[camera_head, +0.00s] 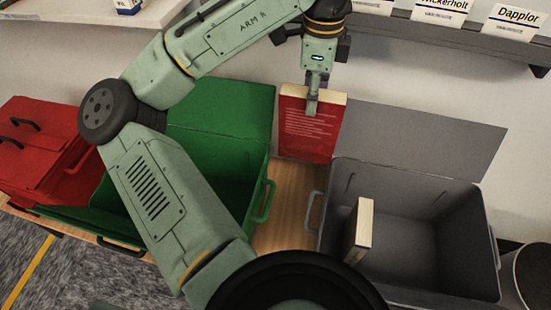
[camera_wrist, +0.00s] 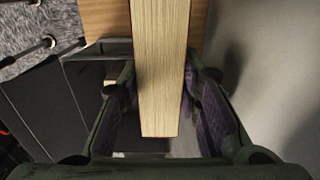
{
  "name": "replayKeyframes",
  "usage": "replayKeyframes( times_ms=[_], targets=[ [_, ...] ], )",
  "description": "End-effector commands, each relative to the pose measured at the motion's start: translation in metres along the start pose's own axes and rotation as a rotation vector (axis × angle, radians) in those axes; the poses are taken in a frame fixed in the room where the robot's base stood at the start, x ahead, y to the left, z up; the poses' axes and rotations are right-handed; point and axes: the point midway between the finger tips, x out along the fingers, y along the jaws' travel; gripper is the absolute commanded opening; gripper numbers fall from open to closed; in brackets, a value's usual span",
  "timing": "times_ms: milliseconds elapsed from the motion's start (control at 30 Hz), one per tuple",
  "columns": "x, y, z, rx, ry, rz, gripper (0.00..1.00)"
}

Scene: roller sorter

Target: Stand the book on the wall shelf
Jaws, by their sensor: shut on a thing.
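A red book (camera_head: 308,130) with pale page edges hangs upright from my gripper (camera_head: 313,105), in front of the wall and above the wooden table. My gripper is shut on its top edge. In the wrist view the book's page edge (camera_wrist: 160,65) runs between the two fingers (camera_wrist: 165,110). The wall shelf (camera_head: 470,38) is a dark ledge at the top right, carrying white name cards such as one reading "Dapplor" (camera_head: 513,20). The book is apart from the shelf, lower and to its left.
An open grey crate (camera_head: 420,185) stands at the right with another book (camera_head: 358,230) inside it. An open green crate (camera_head: 225,125) and a closed red box (camera_head: 40,150) stand at the left. A white shelf (camera_head: 100,12) is at the upper left.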

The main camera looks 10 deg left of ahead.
Motion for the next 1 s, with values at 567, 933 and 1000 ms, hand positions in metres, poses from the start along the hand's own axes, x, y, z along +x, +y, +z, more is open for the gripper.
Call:
replayKeyframes(
  times_ms=[567,933,1000],
  targets=[
    [0.139,0.001,0.001,-0.001,0.001,0.004,0.0],
    [0.225,0.001,0.0,0.0,0.001,0.002,0.0],
    [0.233,0.0,0.0,-0.001,0.0,0.002,0.0]
  ],
)
